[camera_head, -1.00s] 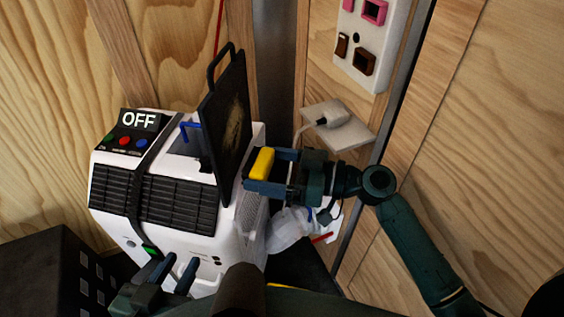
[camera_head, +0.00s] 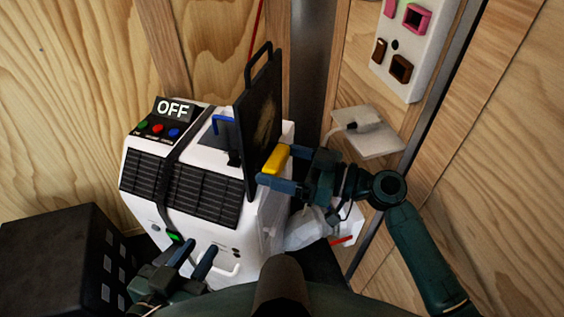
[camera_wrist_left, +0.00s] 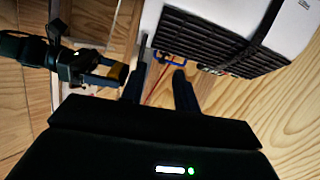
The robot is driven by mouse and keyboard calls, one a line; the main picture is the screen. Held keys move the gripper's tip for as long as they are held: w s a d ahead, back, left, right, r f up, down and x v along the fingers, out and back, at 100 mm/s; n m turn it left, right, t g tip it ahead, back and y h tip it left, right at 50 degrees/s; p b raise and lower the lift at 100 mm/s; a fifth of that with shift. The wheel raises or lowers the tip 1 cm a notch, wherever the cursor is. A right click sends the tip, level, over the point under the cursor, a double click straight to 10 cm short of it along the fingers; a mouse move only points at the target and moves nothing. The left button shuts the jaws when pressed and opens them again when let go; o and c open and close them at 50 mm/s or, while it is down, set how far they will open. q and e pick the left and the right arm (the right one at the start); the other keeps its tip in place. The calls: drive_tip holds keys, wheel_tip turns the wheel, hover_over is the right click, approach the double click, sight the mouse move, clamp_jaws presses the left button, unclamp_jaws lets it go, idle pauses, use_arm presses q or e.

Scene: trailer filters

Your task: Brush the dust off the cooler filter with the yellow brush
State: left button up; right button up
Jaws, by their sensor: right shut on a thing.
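The cooler filter (camera_head: 243,130) is a flat black panel with a loop handle, standing upright on the white cooler (camera_head: 263,225). A brownish dust patch shows on its right-hand face. My right gripper (camera_head: 279,170) is shut on the yellow brush (camera_head: 276,158) beside the lower right part of that face. I cannot tell whether the brush touches the filter; its bristles are hidden. The brush also shows in the left wrist view (camera_wrist_left: 117,73). My left gripper (camera_head: 200,250) is open and empty, low in front of the cooler; its fingers also show in the left wrist view (camera_wrist_left: 158,80).
A black box (camera_head: 60,255) stands at the lower left. A socket panel (camera_head: 404,50) and a small white shelf (camera_head: 368,140) are on the wall at right.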

drive_tip(key=shift+b+x, duration=0.3)
drive_tip(key=shift+x, duration=0.6)
